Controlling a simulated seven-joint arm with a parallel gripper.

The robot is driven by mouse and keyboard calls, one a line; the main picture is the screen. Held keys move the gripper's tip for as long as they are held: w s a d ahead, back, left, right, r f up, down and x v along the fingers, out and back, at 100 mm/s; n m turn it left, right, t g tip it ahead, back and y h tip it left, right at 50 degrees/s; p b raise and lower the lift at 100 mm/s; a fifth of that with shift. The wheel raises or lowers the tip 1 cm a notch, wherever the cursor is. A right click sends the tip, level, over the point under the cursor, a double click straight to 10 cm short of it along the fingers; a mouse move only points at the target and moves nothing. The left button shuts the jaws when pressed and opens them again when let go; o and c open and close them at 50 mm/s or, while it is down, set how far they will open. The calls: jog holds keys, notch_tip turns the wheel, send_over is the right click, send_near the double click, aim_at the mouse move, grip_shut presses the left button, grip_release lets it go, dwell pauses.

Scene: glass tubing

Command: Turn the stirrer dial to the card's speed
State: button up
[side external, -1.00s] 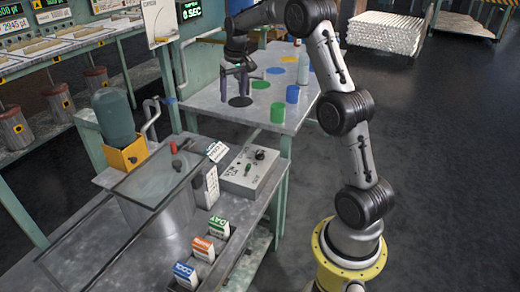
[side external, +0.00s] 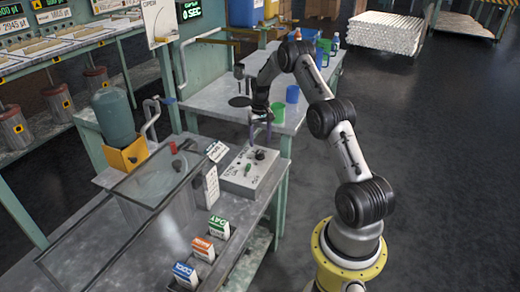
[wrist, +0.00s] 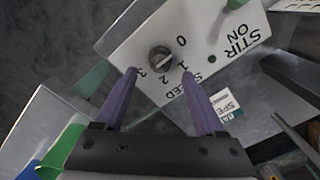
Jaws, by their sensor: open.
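The stirrer box (side external: 240,184) is a pale box on the bench. Its black dial (side external: 260,155) shows in the wrist view (wrist: 160,57) beside the numbers 0, 1, 2 and 3; I cannot tell surely which one its pointer faces. The dial appears between and just beyond the fingertips in the wrist view.
A glass-topped tank (side external: 150,175) stands left of the box. Several small labelled cartons (side external: 203,248) line the bench front. A white sign (side external: 216,151) stands left of the box.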

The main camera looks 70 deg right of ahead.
aim_at(260, 152)
notch_tip(260, 152, down, 5)
jog(key=shift+r, duration=0.1)
dwell(0.3)
grip_shut()
